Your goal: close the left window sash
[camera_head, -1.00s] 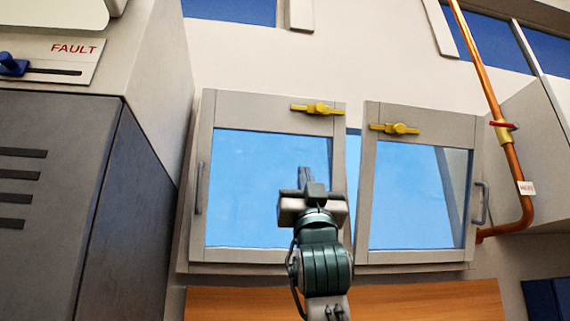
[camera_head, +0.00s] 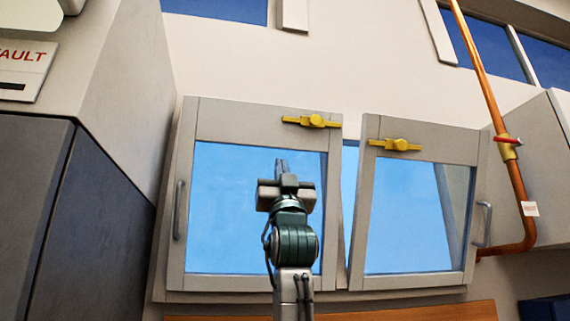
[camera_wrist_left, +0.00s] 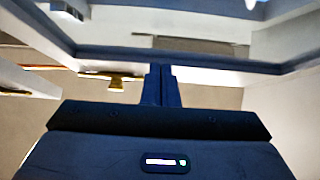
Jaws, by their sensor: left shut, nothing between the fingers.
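The left window sash (camera_head: 240,121) is a grey frame with a blue pane, in the middle of the head view. It has a yellow latch (camera_head: 311,121) at its top right and a grey handle (camera_head: 179,210) on its left side. A narrow blue gap shows between it and the right sash (camera_head: 371,215). My left gripper (camera_head: 281,166) is shut and empty, pointing up in front of the left sash's pane; I cannot tell if it touches. In the left wrist view its fingers (camera_wrist_left: 159,85) are together, below a grey frame bar. My right gripper is out of view.
A grey cabinet (camera_head: 90,200) stands close on the left. A copper pipe (camera_head: 490,100) with a red-handled valve (camera_head: 508,140) runs down the wall on the right. The right sash has its own yellow latch (camera_head: 395,145) and handle (camera_head: 484,224).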

